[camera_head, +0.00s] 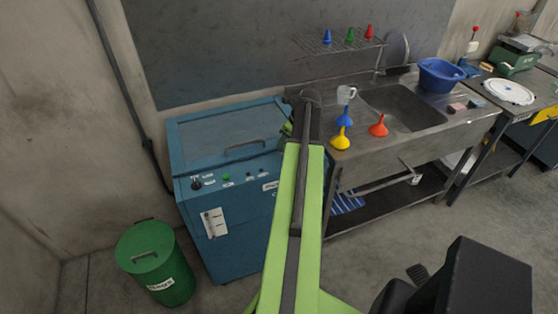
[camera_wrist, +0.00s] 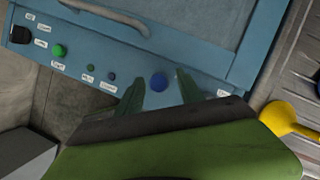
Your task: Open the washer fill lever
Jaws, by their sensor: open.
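The washer appears to be the blue cabinet (camera_head: 235,222) with a lid and a bar handle, left of the sink in the head view. A white plate (camera_head: 213,223) with a small dark lever-like part is on its front, low at the left; I cannot read its marks. The wrist view shows the washer's control panel (camera_wrist: 118,64) with a black knob (camera_wrist: 20,35), a green button (camera_wrist: 59,50) and a round blue button or knob (camera_wrist: 158,82). My gripper (camera_wrist: 157,80) is open and empty, its fingers on either side of the blue one in the picture. Contact cannot be told.
A green bin (camera_head: 155,262) stands left of the washer. A steel sink bench (camera_head: 450,126) stands to the right, with a yellow funnel (camera_head: 340,139), a red funnel (camera_head: 378,127) and a blue basin (camera_head: 440,75). The floor in front is partly clear.

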